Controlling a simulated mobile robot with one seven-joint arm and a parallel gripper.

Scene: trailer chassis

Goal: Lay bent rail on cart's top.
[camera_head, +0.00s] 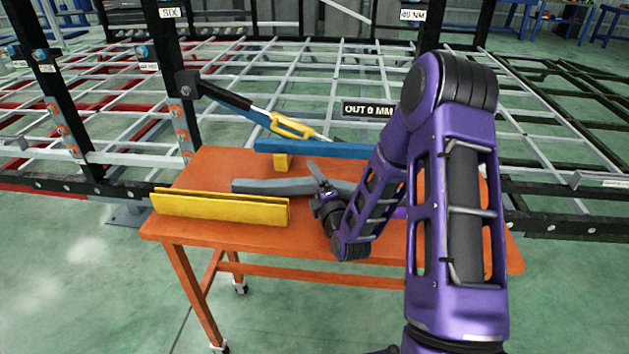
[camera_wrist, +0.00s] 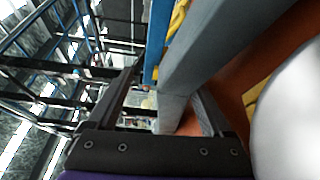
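The grey bent rail (camera_head: 270,186) is low over the middle of the orange cart's top (camera_head: 215,165) and looks to lie on it; I cannot tell full contact. My gripper (camera_head: 318,180) is at the rail's middle, and it and my arm hide part of the rail. In the wrist view, the grey rail (camera_wrist: 205,55) runs down between the fingers of my gripper (camera_wrist: 165,95). The fingers are spread wide. A gap shows between the left finger and the rail, while the right finger is close beside it.
A yellow channel (camera_head: 220,208) stands along the cart's front left edge. A blue bar (camera_head: 315,149) lies at the back, with a yellow block (camera_head: 283,161) before it. A chassis frame with black posts (camera_head: 170,85) stands behind. My arm covers the cart's right part.

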